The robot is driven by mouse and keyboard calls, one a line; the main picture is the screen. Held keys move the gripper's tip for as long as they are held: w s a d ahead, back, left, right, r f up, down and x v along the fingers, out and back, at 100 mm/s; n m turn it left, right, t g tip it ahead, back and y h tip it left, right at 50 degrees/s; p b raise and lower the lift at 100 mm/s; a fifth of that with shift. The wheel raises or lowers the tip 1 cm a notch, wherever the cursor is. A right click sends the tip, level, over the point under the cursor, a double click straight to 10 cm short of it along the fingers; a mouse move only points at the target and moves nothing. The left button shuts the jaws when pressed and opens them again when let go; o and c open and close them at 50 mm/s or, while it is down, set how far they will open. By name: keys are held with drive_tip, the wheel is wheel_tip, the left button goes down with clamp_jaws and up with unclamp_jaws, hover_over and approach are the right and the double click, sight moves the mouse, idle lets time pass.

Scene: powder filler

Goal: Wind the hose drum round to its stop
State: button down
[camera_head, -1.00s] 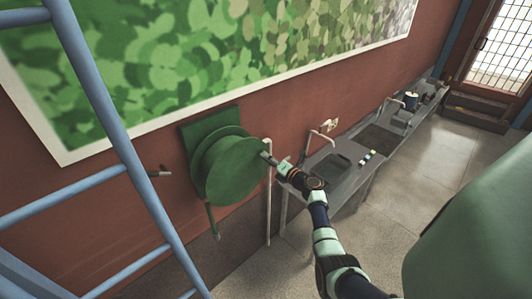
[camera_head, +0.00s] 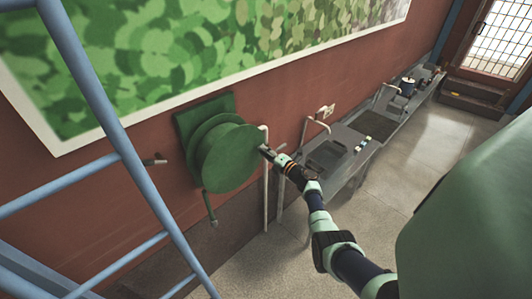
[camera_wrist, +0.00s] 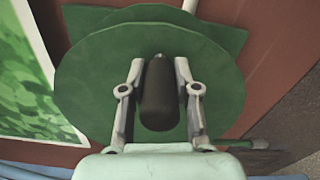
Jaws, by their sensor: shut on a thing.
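The green hose drum (camera_head: 228,158) is mounted on the red-brown wall on a green backplate (camera_head: 190,118). A short hose end (camera_head: 210,208) hangs below it. My gripper (camera_head: 268,152) is at the right edge of the drum's front disc. In the wrist view, the dark cylindrical handle (camera_wrist: 159,95) stands out from the drum face (camera_wrist: 90,80) between the two fingers of my gripper (camera_wrist: 159,85). The fingers are shut on the handle. The handle is mostly hidden by the gripper in the head view.
A pale standing pipe (camera_head: 265,190) is close to the drum's right. A sink bench (camera_head: 345,140) runs along the wall to the right. A blue ladder (camera_head: 112,130) stands in the left foreground. A wall tap (camera_head: 155,161) is left of the drum.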

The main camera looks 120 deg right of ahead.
drive_tip(key=shift+w+f, duration=0.1)
drive_tip(key=shift+f, duration=0.15)
drive_tip(key=c, duration=0.8)
unclamp_jaws()
drive_tip(key=shift+r, duration=0.1)
drive_tip(key=shift+c, duration=0.2)
drive_tip(key=v, duration=1.2)
